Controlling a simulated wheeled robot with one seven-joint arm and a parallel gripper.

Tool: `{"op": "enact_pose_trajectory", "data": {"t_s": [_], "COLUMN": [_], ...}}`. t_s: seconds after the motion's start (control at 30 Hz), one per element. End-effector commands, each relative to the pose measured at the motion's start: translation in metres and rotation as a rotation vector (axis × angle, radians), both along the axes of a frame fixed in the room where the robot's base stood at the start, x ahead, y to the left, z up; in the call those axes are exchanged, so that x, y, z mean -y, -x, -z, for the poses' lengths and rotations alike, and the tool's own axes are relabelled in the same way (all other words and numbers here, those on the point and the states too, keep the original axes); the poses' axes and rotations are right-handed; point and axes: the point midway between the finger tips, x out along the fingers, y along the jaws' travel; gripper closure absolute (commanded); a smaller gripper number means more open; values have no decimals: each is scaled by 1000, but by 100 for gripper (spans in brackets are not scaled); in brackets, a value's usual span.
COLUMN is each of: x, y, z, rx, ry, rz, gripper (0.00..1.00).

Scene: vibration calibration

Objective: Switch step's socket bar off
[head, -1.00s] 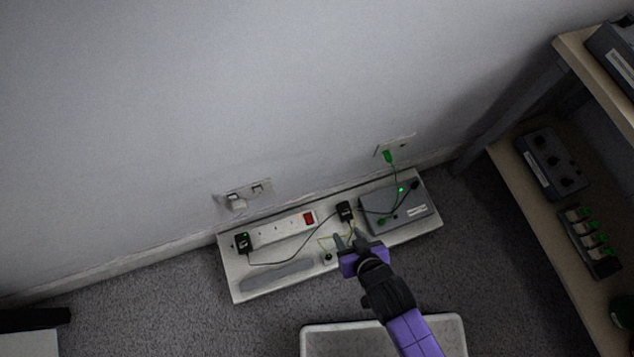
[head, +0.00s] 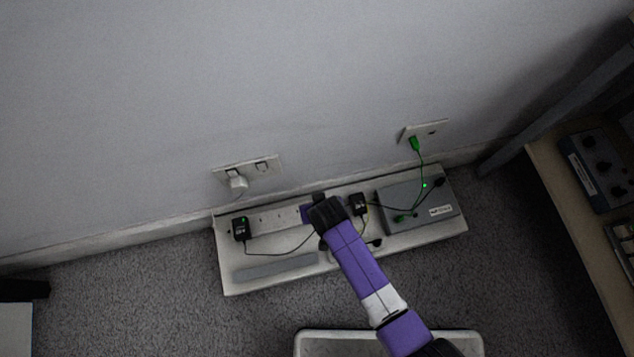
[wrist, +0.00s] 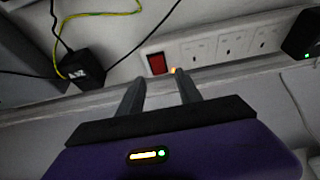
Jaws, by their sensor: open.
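The white socket bar (head: 274,219) lies along the back of the pale step (head: 225,258) by the wall. In the wrist view the bar (wrist: 222,45) shows several sockets and a red switch (wrist: 157,63) at its left end. A small orange glow sits just right of the switch, by my right fingertip. My gripper (wrist: 160,78) is open and empty, its fingertips close to the switch and on either side of it. I cannot tell whether they touch it. In the head view my gripper (head: 316,204) is over the bar's right end and hides the switch.
A black adapter (head: 240,228) is plugged in at the bar's left end; another adapter (head: 358,204) sits right of my gripper. A grey box (head: 425,207) with a green light stands on the step's right. Thin cables cross the step. A tray (head: 390,338) lies in front; shelving (head: 560,190) is right.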

Motion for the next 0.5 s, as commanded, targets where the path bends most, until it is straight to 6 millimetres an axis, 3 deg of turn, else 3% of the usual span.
{"op": "enact_pose_trajectory", "data": {"t_s": [0.13,0.5], "x": [-2,-3], "y": [-7,-10], "z": [19,23], "rx": [1,2], "ry": [0,-1], "rz": [0,0], "gripper": [58,58]}}
